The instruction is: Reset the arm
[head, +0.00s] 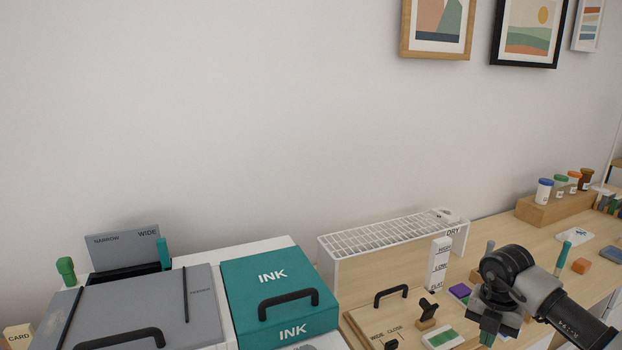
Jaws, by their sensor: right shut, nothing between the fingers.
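My right arm comes in from the lower right of the head view. Its gripper (490,336) points down near the bottom edge, shut with nothing between the fingers. It is above the right part of the desk, just right of a small green-and-white block (441,338). My left gripper is not in view.
A teal INK box (280,287) with a black handle and a grey lidded box (140,306) stand at left. A white rack (390,241) stands behind a wooden board with a black handle (390,293). A wooden holder with jars (553,205) is at right.

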